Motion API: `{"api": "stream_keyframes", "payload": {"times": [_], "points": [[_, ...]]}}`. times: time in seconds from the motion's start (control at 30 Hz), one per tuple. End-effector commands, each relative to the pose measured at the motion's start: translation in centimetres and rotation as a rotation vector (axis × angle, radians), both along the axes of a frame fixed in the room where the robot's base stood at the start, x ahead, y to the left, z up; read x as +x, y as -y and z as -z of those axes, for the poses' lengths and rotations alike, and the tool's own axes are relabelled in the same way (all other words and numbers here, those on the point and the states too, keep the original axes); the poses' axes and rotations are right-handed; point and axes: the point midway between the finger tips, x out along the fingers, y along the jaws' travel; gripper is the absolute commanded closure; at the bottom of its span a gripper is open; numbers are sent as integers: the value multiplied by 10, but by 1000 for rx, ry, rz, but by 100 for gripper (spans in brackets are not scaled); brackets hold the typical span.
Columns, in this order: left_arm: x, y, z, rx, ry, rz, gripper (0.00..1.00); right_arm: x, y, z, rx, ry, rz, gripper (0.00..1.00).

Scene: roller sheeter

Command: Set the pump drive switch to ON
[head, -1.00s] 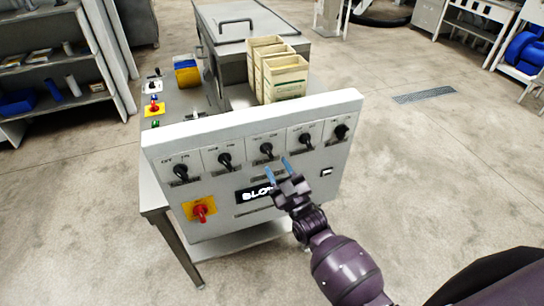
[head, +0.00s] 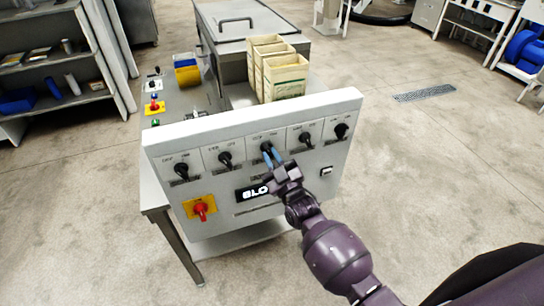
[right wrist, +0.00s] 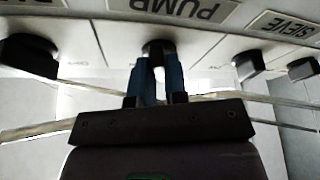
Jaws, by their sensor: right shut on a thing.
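The pump drive switch (head: 266,146) is the black rotary knob in the middle of the row on the slanted white control panel (head: 225,190). In the right wrist view the knob (right wrist: 154,46) sits by the upside-down PUMP label. My right gripper (head: 271,155) is at this knob, its blue fingers shut on it from both sides; the fingers also show in the right wrist view (right wrist: 156,62). The fingers hide much of the knob, so its exact setting cannot be told. My left gripper is not in view.
Other black knobs flank it, two on the left (head: 225,158) and two on the right (head: 306,139). A red switch on a yellow plate (head: 201,209) and a lit display (head: 254,193) are below. Cream bins (head: 285,78) stand behind the panel.

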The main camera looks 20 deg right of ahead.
Motion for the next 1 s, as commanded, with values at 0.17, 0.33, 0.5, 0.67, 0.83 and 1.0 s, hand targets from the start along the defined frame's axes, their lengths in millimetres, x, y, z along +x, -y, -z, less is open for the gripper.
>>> {"api": "stream_keyframes", "payload": {"times": [0.17, 0.33, 0.5, 0.67, 0.83, 1.0], "points": [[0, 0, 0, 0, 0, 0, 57, 0, 0, 0, 10, 1, 0, 100], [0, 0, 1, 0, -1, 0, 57, 0, -1, 0, 60, -2, 0, 100], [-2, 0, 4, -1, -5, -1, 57, 0, -2, 0, 163, -5, 2, 100], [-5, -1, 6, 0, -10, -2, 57, 0, -3, 0, 297, -9, 1, 100], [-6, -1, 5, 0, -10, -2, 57, 0, -5, 0, 444, -13, 0, 100], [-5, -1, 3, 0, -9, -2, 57, 0, -5, -1, 576, -17, 1, 100]]}}
